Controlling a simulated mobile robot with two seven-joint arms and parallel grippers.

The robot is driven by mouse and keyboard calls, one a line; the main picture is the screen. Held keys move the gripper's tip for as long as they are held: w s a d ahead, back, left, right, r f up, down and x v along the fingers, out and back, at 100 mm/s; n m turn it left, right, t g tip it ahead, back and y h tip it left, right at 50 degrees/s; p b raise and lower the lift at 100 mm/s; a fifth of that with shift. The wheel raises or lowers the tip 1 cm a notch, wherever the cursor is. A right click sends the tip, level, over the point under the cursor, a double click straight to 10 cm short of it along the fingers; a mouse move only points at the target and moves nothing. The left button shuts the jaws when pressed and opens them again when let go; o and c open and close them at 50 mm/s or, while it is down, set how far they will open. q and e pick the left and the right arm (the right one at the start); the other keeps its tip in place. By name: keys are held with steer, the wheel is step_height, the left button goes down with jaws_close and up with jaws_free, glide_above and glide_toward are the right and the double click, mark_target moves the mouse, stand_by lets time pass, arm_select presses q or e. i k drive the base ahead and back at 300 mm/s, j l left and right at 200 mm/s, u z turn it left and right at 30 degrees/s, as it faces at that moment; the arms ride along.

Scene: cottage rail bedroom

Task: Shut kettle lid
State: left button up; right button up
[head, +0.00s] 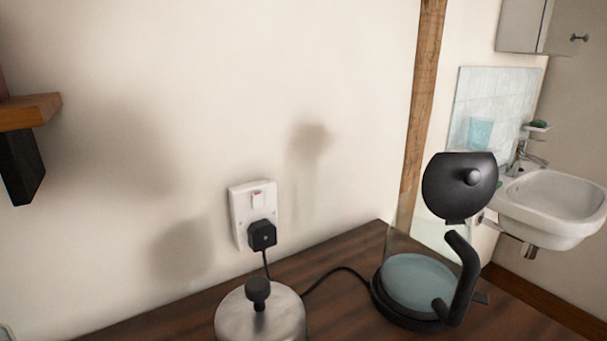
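The kettle (415,283) stands at the right end of the dark wooden surface. It has a clear body, a black base and a black handle (466,275) on its right side. Its round black lid (459,187) is open and stands tilted up above the body, with its knob facing me. Neither of my grippers is in view.
A metal pot lid or canister with a black knob (262,314) stands on the wooden surface (345,255), left of the kettle. A black cord runs to a plug in the wall socket (253,213). A wooden shelf (29,111) juts out at left. A sink (553,205) is behind at right.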

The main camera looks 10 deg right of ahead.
mark_target(457, 187)
steer(key=z, duration=1.05)
